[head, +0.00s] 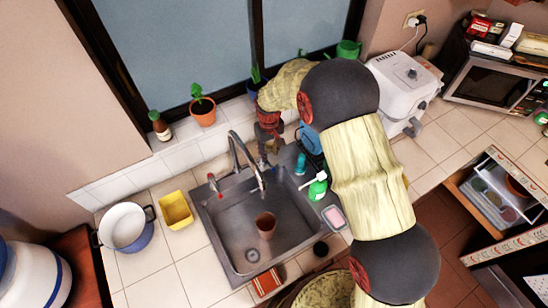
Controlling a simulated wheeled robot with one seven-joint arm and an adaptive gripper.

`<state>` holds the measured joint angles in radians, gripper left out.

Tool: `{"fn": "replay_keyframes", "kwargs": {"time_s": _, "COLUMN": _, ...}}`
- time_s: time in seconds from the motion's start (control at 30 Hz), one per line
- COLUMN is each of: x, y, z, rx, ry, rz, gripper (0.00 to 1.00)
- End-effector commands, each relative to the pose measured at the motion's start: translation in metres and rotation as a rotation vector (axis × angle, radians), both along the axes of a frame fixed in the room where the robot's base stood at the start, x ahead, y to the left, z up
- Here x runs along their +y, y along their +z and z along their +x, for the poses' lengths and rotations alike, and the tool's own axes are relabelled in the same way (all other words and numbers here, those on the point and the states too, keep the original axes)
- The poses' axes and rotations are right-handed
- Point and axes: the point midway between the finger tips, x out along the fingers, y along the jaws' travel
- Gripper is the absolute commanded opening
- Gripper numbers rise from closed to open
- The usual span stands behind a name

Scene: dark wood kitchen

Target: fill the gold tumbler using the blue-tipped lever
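A brownish-gold tumbler (266,226) stands upright in the grey sink (225,238), below the faucet spout (260,186). Its inside is too small to read, and I see no water running. A red-tipped lever (213,183) is on the left side of the faucet. The blue-tipped lever cannot be made out; my gripper and the faucet may hide it. My gripper (267,150) points down behind the sink, just right of the faucet's base. Whether it touches anything, and whether its fingers are open or shut, is too small to tell.
Right of the sink are a green-and-white soap bottle (318,187), a teal item (300,164) and a pink sponge dish (334,217). Left are a yellow container (175,210) and a blue-white pot (126,228). Potted plants (202,108) line the sill. An open drawer (490,197) juts out right.

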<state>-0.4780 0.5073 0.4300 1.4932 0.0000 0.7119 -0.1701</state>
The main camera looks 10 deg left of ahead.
Motion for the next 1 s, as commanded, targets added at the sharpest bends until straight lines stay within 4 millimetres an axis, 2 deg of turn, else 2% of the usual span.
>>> {"fn": "replay_keyframes", "kwargs": {"time_s": 0.3, "x": -0.001, "y": -0.046, "z": -0.001, "rx": 0.002, "ry": -0.001, "rz": -0.001, "gripper": 0.29}}
{"fn": "replay_keyframes", "kwargs": {"time_s": 0.5, "x": -0.001, "y": -0.066, "z": 0.0, "rx": 0.001, "ry": -0.002, "rz": -0.001, "gripper": 0.29}}
{"fn": "replay_keyframes", "kwargs": {"time_s": 0.83, "x": -0.001, "y": -0.071, "z": 0.0, "rx": -0.001, "ry": -0.002, "rz": 0.001, "gripper": 0.29}}
{"fn": "replay_keyframes", "kwargs": {"time_s": 1.0, "x": -0.001, "y": -0.071, "z": 0.0, "rx": -0.001, "ry": -0.002, "rz": 0.001, "gripper": 0.2}}
